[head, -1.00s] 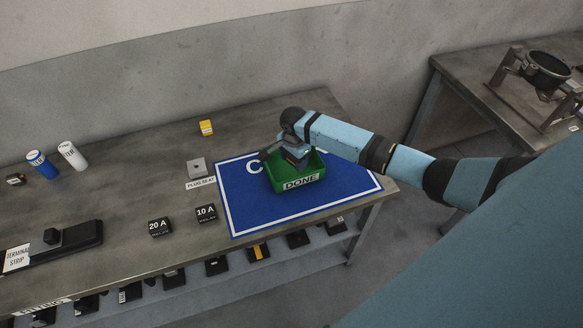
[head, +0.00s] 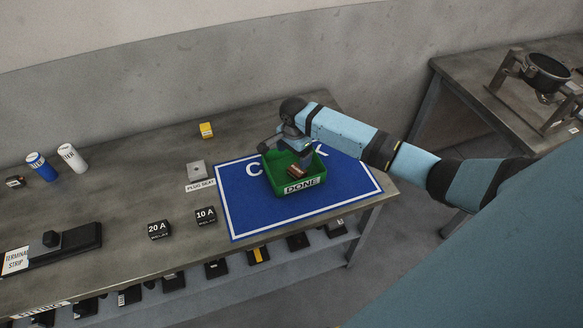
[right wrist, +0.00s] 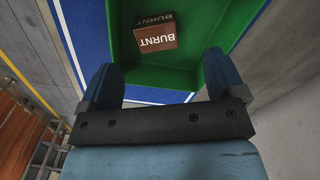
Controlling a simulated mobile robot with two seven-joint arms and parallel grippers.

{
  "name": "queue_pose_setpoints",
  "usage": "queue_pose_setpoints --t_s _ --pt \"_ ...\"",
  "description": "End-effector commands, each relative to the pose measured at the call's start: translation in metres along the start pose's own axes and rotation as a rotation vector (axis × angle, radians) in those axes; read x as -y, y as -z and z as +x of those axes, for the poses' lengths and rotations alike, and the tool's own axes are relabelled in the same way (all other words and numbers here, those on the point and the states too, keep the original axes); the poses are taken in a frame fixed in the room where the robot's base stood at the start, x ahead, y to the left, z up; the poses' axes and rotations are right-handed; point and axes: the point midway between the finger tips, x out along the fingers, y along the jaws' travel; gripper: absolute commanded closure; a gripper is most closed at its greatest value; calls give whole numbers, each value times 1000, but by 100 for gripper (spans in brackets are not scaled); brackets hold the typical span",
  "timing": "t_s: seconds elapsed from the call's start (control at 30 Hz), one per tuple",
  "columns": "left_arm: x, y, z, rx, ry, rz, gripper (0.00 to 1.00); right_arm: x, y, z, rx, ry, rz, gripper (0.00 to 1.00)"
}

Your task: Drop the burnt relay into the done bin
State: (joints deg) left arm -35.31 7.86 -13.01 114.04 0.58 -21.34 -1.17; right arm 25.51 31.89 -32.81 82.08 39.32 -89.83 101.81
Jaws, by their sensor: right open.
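The burnt relay (head: 297,171) is a small brown block inside the green done bin (head: 302,186), near its front wall. The right wrist view shows it with its "BURNT" label (right wrist: 156,38) on the floor of the bin (right wrist: 212,62). The bin stands on the blue mat (head: 242,212). My right gripper (head: 290,155) is over the bin; in the right wrist view its two fingers (right wrist: 158,88) are spread with nothing between them. The relay is apart from the fingers. My left gripper is not in view.
Left of the mat are a grey plug seat (head: 196,170), a 20 A relay (head: 159,229) and a 10 A relay (head: 206,216). A yellow block (head: 206,130), a blue cylinder (head: 41,166) and a white cylinder (head: 72,157) stand farther back. A terminal strip (head: 75,243) lies left.

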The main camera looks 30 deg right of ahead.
Motion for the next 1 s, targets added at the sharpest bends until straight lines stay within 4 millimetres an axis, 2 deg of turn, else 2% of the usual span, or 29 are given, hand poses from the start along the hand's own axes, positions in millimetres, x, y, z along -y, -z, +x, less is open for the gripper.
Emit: queue_pose_setpoints --t_s 0.03,0.2,0.43,0.6,1.0 --pt "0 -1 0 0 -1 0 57 1 0 -13 -1 4 -1 11" --pt "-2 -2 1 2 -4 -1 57 0 0 -52 0 4 0 11" --pt "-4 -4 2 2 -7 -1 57 0 0 -88 0 2 0 11" --pt "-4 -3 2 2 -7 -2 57 0 0 -97 0 0 0 11" --pt "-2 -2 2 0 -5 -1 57 0 0 -98 0 0 0 11"
